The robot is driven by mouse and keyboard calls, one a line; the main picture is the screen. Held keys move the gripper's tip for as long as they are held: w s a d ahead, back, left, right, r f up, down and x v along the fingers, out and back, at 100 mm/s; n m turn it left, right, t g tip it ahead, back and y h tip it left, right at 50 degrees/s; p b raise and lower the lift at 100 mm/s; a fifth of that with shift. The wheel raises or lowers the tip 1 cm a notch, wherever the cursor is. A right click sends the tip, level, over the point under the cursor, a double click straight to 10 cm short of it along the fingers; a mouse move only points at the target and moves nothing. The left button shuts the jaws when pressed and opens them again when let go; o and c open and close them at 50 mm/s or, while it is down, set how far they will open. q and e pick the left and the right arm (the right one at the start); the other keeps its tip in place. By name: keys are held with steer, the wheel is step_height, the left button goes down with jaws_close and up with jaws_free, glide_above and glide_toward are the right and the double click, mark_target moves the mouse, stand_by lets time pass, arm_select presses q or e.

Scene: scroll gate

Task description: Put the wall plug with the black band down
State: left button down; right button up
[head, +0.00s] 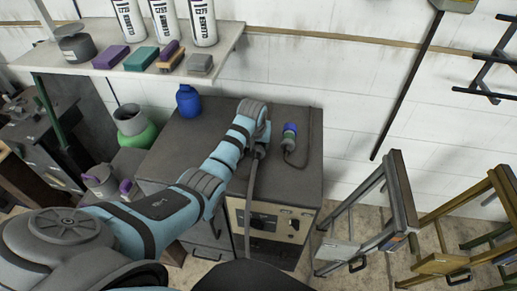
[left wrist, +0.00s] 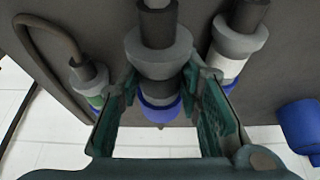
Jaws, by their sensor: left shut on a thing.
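My left gripper (head: 259,147) is over the dark cabinet top in the head view, largely hidden by my own wrist. In the left wrist view its green-padded fingers (left wrist: 160,88) are shut on a grey wall plug (left wrist: 160,62) with a blue end. The fingers partly cover its band, so its colour is hard to tell. One plug with a green band (left wrist: 95,100) is on the left and one with a white band (left wrist: 232,68) on the right. The green-banded plug (head: 290,134) also shows in the head view, on the cabinet top. My right gripper is out of view.
The cabinet (head: 306,170) has free top surface around the plugs. A blue bottle (head: 187,101) stands at its back left. A shelf (head: 226,48) with cans and blocks overhangs behind. Metal frames (head: 398,190) stand to the right. A grey cable (head: 248,205) hangs over the cabinet front.

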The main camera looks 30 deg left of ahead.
arm_select(q)
step_height(320, 180, down, 2)
steer(key=shift+s+f, duration=0.1)
steer(key=shift+f, duration=0.05)
steer(key=shift+f, duration=0.3)
steer(key=c, duration=1.2)
jaws_free()
steer(key=shift+o, duration=0.2)
